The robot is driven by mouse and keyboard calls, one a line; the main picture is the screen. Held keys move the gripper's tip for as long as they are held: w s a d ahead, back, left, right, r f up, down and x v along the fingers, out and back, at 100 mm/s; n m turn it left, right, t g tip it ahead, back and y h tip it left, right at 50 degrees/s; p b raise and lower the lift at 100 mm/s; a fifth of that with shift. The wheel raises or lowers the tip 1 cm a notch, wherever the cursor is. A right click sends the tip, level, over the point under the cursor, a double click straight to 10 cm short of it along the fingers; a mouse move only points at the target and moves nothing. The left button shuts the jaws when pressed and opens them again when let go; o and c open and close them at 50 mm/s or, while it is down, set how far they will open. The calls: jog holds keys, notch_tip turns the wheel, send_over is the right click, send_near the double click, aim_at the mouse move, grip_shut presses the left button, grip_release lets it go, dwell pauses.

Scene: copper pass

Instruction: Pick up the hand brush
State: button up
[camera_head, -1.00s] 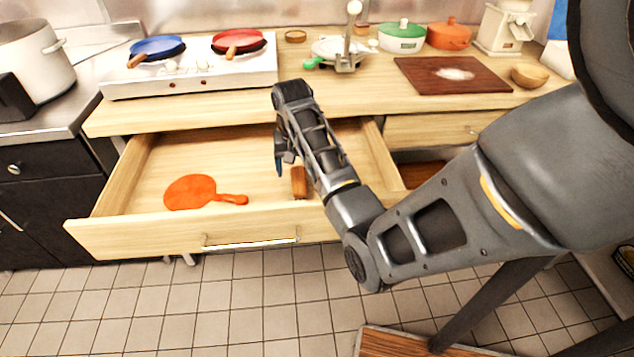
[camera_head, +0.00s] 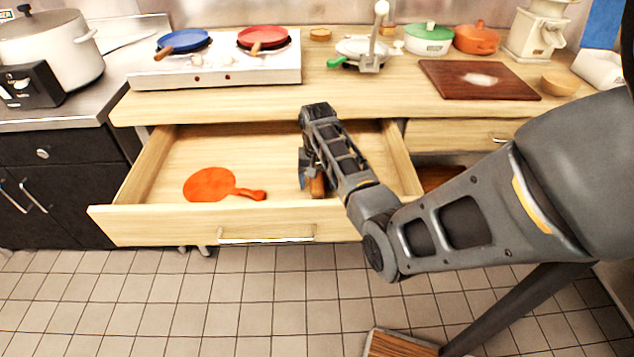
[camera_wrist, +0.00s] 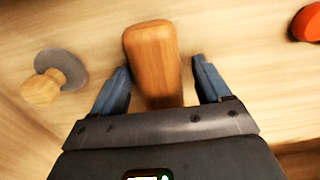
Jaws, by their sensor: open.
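The hand brush, seen as a brown wooden block (camera_head: 318,185), lies in the open drawer towards its right side. In the wrist view the brush's wooden top (camera_wrist: 152,55) stands between my two fingers, with a gap on each side; its lower end is hidden behind my gripper body, and no bristles show. My gripper (camera_head: 306,178) is open and low inside the drawer at the brush. In the wrist view my gripper (camera_wrist: 159,68) has its blue-grey fingers spread around the brush, the right gap looking slightly wider.
An orange paddle-shaped thing (camera_head: 210,184) lies in the drawer's left half. In the wrist view a grey disc with a wooden knob (camera_wrist: 42,88) lies left of my fingers. The drawer's front wall (camera_head: 150,229) is close, and the countertop (camera_head: 350,95) overhangs behind.

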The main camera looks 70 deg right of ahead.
aim_at(318, 176)
jog(key=c, duration=1.1)
jog(key=shift+r, duration=0.15)
notch_tip(318, 176, up, 4)
jog(key=shift+d+r, duration=0.1)
jog(key=s+d+r, duration=0.1)
jog(key=s+r, duration=0.1)
jog(key=s, duration=0.1)
jog(key=s+d+r+b, duration=0.1)
jog(key=s+d+r, duration=0.1)
jog(key=s, duration=0.2)
jog(key=s+d+r, duration=0.1)
jog(key=s+r, duration=0.1)
jog(key=s, duration=0.1)
jog(key=shift+s+d+r, duration=0.3)
